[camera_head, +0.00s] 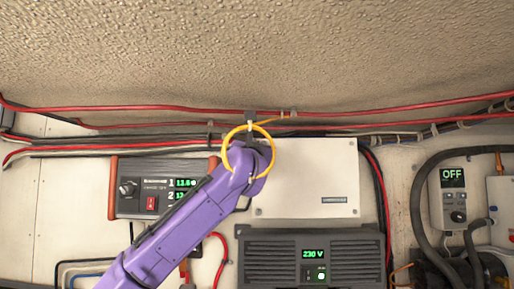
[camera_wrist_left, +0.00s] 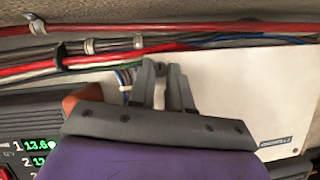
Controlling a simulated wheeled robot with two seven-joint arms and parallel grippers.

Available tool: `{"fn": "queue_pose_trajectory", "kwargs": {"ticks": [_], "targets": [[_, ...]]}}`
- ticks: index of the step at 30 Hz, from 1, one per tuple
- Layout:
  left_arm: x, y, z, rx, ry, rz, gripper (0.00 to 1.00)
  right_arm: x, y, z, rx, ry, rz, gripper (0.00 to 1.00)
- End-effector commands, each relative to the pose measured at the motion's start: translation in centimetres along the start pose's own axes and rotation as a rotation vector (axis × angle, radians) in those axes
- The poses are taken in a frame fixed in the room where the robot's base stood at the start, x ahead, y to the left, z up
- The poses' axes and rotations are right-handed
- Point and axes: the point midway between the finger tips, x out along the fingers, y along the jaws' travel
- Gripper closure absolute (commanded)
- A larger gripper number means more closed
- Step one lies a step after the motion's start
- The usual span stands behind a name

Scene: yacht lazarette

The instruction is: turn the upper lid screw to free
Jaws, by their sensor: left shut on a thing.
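A white box lid (camera_head: 318,180) is on the back wall, and its right part also shows in the left wrist view (camera_wrist_left: 245,85). My left gripper (camera_head: 251,134) is at the lid's upper left corner, mostly hidden behind my purple wrist in the head view. In the left wrist view its two grey fingers (camera_wrist_left: 162,70) are close together in front of the lid's upper left edge, shut on the upper lid screw. The screw itself is hidden by the fingers. A small lower screw (camera_head: 258,212) shows at the lid's lower left corner. My right gripper is not in view.
A yellow cable loop (camera_head: 228,150) hangs around my left wrist. Red cables (camera_head: 400,106) run just above the lid. A charger (camera_head: 150,187) with green digits is at left, a dark 230 V unit (camera_head: 290,258) below. An OFF panel (camera_head: 452,195) is at right.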

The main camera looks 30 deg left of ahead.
Motion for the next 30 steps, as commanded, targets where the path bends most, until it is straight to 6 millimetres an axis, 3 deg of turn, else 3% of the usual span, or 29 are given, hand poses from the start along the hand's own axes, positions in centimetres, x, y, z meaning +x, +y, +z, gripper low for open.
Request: {"fn": "queue_pose_trajectory", "kwargs": {"ticks": [8,16,30], "targets": [[-0.1,-0.1,-0.2,-0.108,0.000,0.048,1.00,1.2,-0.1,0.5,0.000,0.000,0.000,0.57],[-0.1,-0.4,-0.1,-0.323,-0.001,0.137,1.00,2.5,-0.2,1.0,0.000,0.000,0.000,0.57],[0.1,-0.7,0.4,-0.736,-0.001,0.308,1.00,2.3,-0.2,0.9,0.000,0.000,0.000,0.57]]}}
